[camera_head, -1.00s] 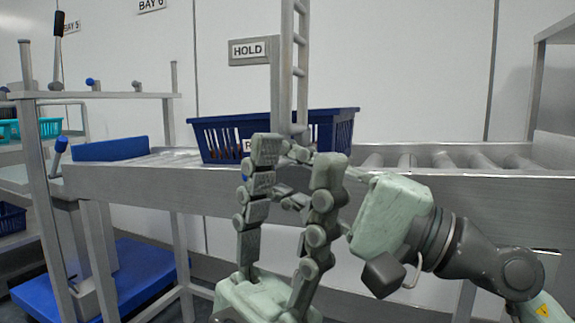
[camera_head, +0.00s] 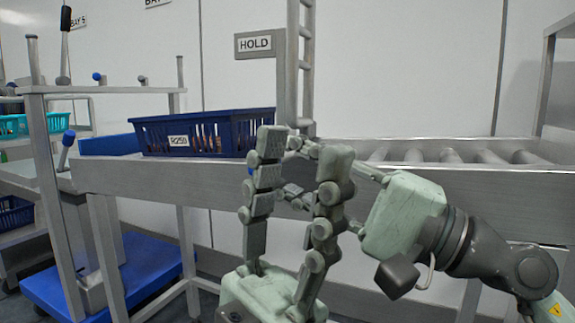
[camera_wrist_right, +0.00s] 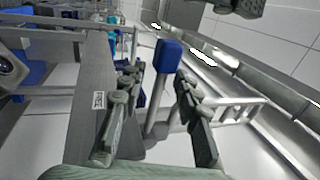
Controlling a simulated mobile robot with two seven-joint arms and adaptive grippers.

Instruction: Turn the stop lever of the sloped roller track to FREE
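The sloped roller track (camera_head: 480,195) runs across the head view. A HOLD sign (camera_head: 254,43) is beside its upright post. A blue-ended grey lever (camera_wrist_right: 168,55) shows between the right fingers in the right wrist view; I cannot tell whether it is touched. The lever's setting cannot be read. My left gripper (camera_head: 302,152) is open and empty in front of the track, fingers upright. My right gripper (camera_wrist_right: 157,85) is open; in the head view its fingers point left and are partly hidden behind the left fingers.
A dark blue crate (camera_head: 215,130) labelled R250 is on the track, left of the post. A blue end plate (camera_head: 108,144) stands beyond it. A metal frame (camera_head: 50,170) with a blue-knobbed lever (camera_head: 67,140) stands left. A blue platform (camera_head: 145,265) is below.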

